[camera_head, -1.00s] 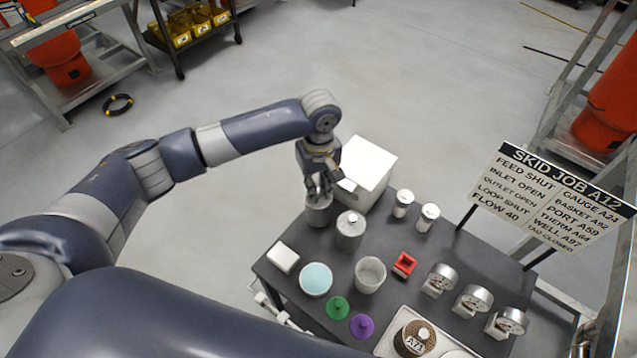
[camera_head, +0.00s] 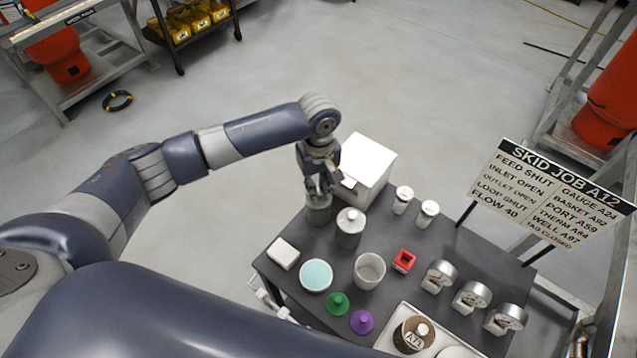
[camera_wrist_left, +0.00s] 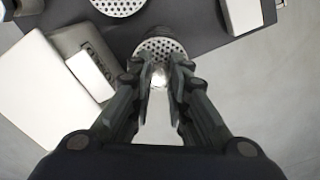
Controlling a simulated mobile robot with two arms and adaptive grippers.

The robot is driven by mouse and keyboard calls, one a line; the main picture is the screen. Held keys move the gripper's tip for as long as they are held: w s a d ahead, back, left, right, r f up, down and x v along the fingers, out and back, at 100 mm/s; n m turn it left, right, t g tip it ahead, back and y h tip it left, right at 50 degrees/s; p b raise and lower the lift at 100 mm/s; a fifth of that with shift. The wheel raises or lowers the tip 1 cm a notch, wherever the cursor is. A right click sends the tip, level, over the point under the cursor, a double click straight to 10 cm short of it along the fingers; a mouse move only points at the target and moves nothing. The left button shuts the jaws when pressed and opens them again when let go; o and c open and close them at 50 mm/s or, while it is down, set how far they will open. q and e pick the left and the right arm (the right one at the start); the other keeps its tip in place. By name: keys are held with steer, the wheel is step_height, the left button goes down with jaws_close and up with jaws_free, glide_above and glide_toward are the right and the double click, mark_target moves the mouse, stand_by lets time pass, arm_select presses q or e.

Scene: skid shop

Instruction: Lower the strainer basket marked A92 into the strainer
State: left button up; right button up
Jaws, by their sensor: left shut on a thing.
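My left gripper (camera_head: 319,192) reaches down at the far left corner of the table. It is shut on the small knob of a grey strainer basket (camera_head: 319,213), a short cylinder. In the left wrist view, my fingertips (camera_wrist_left: 160,76) close around the knob in the middle of the basket's perforated top (camera_wrist_left: 158,46). The basket looks upright; I cannot tell whether its base touches the table. No mark can be read on it. The sign (camera_head: 553,192) lists BASKET A92. I cannot make out which vessel is the strainer. My right gripper is out of view.
A similar grey canister (camera_head: 350,228) stands close beside the held one, and a white box (camera_head: 368,165) just behind. An open pale cup (camera_head: 369,271), a red part (camera_head: 403,261), gauges (camera_head: 471,297) and a basket marked A71 (camera_head: 413,336) fill the table's front and right.

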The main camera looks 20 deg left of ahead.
arm_select(q)
steer(key=shift+f+p, duration=0.35)
steer(key=shift+p, duration=0.05)
stand_by(0.4)
steer(key=o, duration=0.9)
steer(key=shift+c, duration=0.2)
steer(key=o, duration=0.3)
steer(key=shift+o, duration=0.2)
